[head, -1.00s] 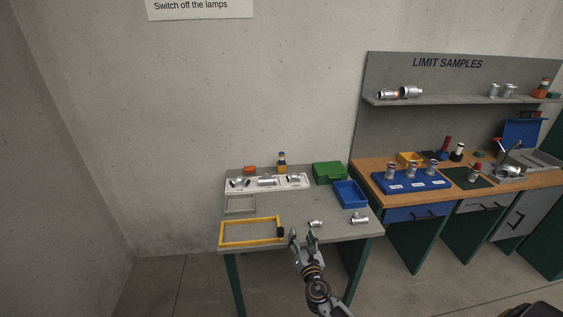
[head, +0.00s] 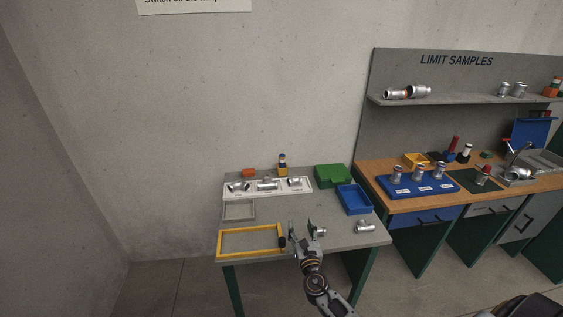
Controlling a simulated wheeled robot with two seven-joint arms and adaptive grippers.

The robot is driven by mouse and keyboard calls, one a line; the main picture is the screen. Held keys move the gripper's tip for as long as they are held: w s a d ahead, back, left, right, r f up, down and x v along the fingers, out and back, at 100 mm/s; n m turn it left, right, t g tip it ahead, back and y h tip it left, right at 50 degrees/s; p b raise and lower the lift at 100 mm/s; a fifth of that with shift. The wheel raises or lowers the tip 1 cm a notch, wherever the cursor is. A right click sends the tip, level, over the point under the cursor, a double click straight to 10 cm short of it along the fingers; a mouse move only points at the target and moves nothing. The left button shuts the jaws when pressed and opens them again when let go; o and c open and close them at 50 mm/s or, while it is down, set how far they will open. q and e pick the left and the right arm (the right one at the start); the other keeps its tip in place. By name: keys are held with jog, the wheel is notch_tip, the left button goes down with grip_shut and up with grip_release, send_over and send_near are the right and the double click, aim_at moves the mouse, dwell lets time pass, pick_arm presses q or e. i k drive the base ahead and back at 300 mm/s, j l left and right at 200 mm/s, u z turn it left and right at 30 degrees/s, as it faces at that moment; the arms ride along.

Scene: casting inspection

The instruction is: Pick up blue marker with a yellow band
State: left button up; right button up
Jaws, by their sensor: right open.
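A small upright item with blue and yellow parts (head: 282,163) stands at the back edge of the grey table (head: 350,233), behind the white tray; it looks like the blue marker with a yellow band, but is too small to tell surely. My right gripper (head: 302,231) is over the front part of the table, well in front of this item. Its fingers are apart, with nothing held between them. A metal casting (head: 320,232) shows just right of the fingers; I cannot tell whether they touch. My left gripper is not in view.
A white tray of castings (head: 308,190), an orange item (head: 249,173), a green case (head: 332,175), a blue bin (head: 369,198) and a yellow frame (head: 221,243) occupy the table. Another casting (head: 365,227) lies front right. A wooden bench (head: 375,176) stands to the right.

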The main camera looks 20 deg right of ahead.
aim_at(283, 157)
jog(key=i+l, duration=0.15)
jog(key=i, duration=0.25)
jog(key=i+l, duration=0.15)
jog(key=i, duration=0.25)
jog(key=i+l, duration=0.15)
jog(key=i, duration=0.2)
